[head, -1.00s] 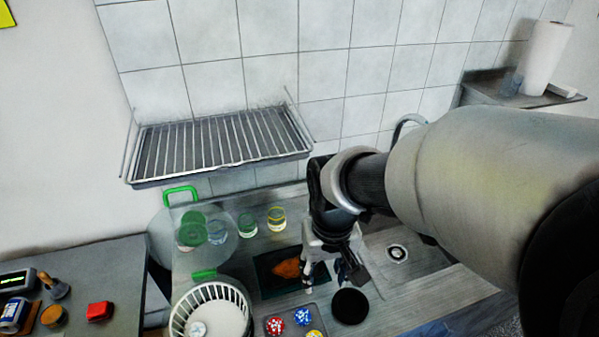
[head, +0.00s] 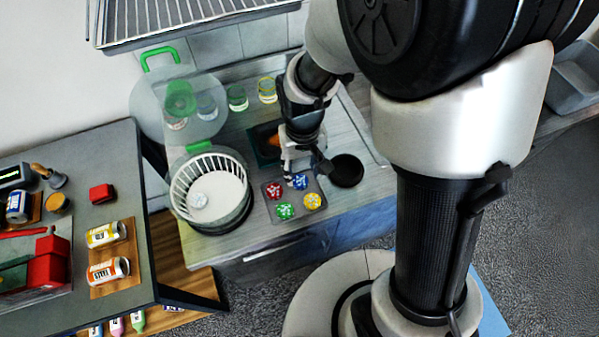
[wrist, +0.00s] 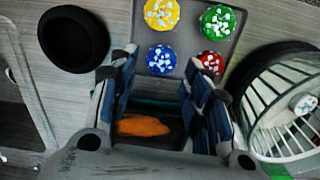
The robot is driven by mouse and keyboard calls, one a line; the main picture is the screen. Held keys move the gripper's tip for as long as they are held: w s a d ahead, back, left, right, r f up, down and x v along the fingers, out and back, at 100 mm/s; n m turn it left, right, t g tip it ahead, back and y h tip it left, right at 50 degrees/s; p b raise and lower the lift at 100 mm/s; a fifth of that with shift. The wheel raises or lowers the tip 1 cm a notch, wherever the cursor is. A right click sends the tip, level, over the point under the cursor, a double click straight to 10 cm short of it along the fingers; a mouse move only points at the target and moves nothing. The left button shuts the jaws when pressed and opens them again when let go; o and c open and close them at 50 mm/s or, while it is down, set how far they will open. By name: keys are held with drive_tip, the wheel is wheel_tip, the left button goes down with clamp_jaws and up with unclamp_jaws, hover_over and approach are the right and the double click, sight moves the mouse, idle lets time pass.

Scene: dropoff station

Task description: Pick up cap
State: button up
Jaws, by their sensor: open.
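Round caps in red (head: 274,190), blue (head: 300,182), green (head: 285,211) and yellow (head: 312,201), each with white marks, lie in a small grey tray (head: 299,209). The wrist view also shows the yellow (wrist: 162,14), green (wrist: 217,22), blue (wrist: 161,59) and red (wrist: 210,63) caps. My gripper (wrist: 163,68) is open and empty, at the tray's back edge. The blue cap lies just ahead, between the lines of the fingers. The red cap is beside the right fingertip in the wrist view, partly covered by it. I cannot tell the height of the fingertips above the tray.
A white slatted basket (head: 207,181) stands left of the tray, with a small white round piece inside. A black disc (head: 346,170) lies right of it. An orange piece (wrist: 143,126) lies on a dark board beneath my gripper. Several glasses stand behind.

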sight(300, 180)
drive_tip(key=f, duration=0.1)
drive_tip(key=f+b, duration=0.1)
drive_tip(key=f, duration=0.1)
drive_tip(key=f+b, duration=0.1)
drive_tip(key=f, duration=0.1)
drive_tip(key=shift+w+a+f, duration=0.2)
drive_tip(key=shift+w, duration=0.05)
drive_tip(key=shift+r, duration=0.1)
drive_tip(key=shift+c, duration=0.6)
drive_tip(key=c, duration=0.3)
drive_tip(key=shift+c, duration=0.2)
